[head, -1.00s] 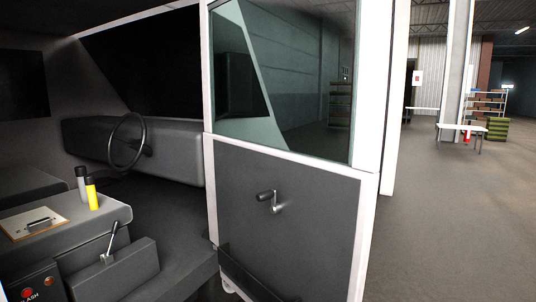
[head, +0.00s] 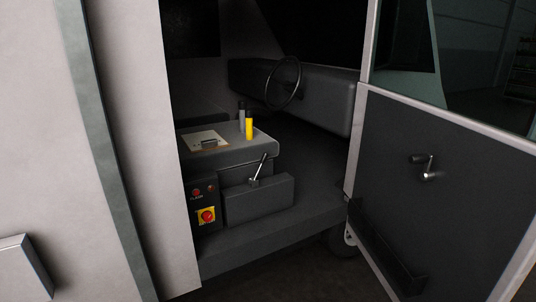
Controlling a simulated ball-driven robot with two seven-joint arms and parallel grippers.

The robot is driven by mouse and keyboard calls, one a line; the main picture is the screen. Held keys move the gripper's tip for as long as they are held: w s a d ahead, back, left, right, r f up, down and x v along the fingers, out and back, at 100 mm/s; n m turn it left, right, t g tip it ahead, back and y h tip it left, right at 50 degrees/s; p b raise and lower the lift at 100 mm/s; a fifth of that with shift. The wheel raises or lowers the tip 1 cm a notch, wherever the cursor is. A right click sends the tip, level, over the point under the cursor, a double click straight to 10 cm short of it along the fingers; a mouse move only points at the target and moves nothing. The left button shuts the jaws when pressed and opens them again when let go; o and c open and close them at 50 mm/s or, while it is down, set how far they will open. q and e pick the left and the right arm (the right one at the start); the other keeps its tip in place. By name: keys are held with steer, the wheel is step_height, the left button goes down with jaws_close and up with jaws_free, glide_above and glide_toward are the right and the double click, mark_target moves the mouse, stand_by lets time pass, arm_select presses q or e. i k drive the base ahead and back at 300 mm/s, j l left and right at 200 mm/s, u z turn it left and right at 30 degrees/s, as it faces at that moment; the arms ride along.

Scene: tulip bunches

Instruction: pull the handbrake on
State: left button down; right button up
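The handbrake lever (head: 258,169) stands on a dark grey box (head: 262,200) inside the vehicle cab in the head view. It is a thin metal lever with a dark grip, and it leans up and to the right. Neither of my grippers shows in the head view, and nothing touches the lever.
The cab door (head: 440,190) stands open at the right, with a window-crank handle (head: 425,167). A steering wheel (head: 284,83), a yellow bottle (head: 249,126), a grey bottle (head: 241,115), a clipboard (head: 205,141) and a red knob on yellow (head: 207,216) are inside. A pale body panel (head: 130,150) fills the left.

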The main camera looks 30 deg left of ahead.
mark_target(264, 157)
steer(key=i+j+u, duration=0.2)
steer(key=u, duration=0.8)
